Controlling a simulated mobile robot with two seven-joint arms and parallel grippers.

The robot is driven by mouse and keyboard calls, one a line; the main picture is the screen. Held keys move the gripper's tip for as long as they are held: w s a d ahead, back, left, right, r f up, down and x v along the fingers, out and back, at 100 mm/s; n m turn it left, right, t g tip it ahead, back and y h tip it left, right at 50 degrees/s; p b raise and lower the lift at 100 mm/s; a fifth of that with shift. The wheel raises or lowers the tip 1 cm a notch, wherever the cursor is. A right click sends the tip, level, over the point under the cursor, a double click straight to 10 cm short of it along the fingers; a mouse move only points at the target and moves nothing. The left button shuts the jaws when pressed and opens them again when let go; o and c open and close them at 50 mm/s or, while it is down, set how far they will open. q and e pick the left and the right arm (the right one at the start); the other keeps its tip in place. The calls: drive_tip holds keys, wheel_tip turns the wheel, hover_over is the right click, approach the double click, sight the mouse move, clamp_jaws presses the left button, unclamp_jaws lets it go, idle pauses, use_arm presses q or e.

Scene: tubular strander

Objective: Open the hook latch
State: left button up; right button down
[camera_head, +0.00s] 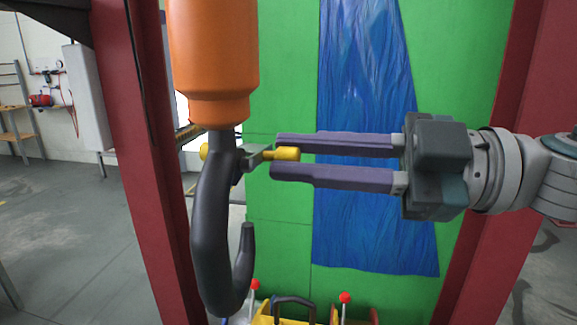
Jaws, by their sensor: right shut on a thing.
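A dark grey hook (212,230) hangs below an orange cylindrical body (212,60), left of the picture's middle. A grey latch (258,156) with a yellow pin end (284,154) sticks out to the right near the top of the hook. A second yellow end (205,151) shows at the left of the hook's neck. My right gripper (273,156) comes in from the right, with its two long purple fingers above and below the yellow pin end. It is shut on that pin end. My left gripper is not in view.
Red posts stand at left (140,170) and right (490,180). A green panel (275,230) with a blue sheet (365,225) is behind the gripper. Yellow equipment with red-knobbed levers (345,298) is low in the middle. Grey floor (60,240) is open at left.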

drive_tip(key=shift+r+n, duration=0.2)
drive_tip(key=shift+n, duration=0.3)
drive_tip(key=c, duration=0.8)
unclamp_jaws()
drive_tip(key=shift+o, duration=0.2)
drive_tip(key=b+v, duration=0.4)
drive_tip(key=v, duration=0.6)
